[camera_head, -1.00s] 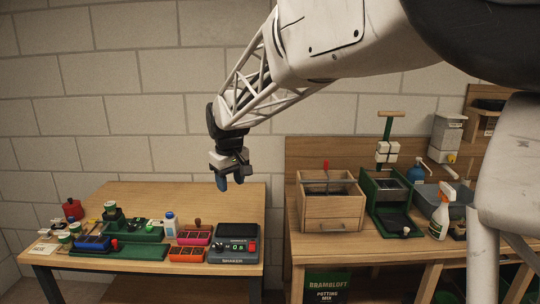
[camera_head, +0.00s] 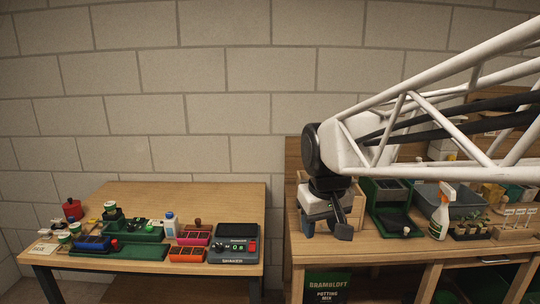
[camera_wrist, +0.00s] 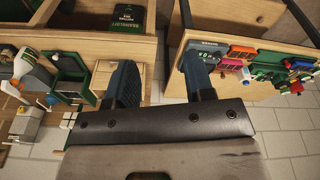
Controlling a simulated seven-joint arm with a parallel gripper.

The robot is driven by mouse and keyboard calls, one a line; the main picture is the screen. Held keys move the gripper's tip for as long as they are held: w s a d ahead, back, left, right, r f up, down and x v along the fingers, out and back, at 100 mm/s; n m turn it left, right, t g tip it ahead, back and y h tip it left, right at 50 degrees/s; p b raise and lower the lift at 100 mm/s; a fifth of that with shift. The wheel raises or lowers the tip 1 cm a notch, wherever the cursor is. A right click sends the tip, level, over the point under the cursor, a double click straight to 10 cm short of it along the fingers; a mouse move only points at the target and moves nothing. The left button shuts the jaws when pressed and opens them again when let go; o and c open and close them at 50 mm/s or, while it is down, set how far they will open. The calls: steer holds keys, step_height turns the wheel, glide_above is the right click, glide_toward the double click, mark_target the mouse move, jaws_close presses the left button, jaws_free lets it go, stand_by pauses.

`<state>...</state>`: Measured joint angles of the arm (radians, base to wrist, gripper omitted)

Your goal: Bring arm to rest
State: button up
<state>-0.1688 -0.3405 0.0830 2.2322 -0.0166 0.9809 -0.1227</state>
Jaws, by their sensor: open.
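My gripper (camera_head: 327,229) hangs over the left end of the right-hand bench in the head view, in front of the wooden box (camera_head: 301,192), which it mostly hides. In the wrist view the two fingers of my gripper (camera_wrist: 160,88) are spread apart with nothing between them.
The left table (camera_head: 167,195) holds a shaker (camera_head: 234,245), coloured trays, cups and bottles. A gap separates the two tables.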

steer(key=s+d+f+m, duration=0.1)
steer(key=s+d+f, duration=0.2)
steer(key=s, duration=0.5)
steer(key=s+d+f+m, duration=0.2)
steer(key=s+d, duration=0.3)
steer(key=s, duration=0.4)
steer(key=shift+s+f+m, duration=0.15)
steer(key=shift+f+m, duration=0.15)
steer(key=shift+f, duration=0.6)
stand_by(0.5)
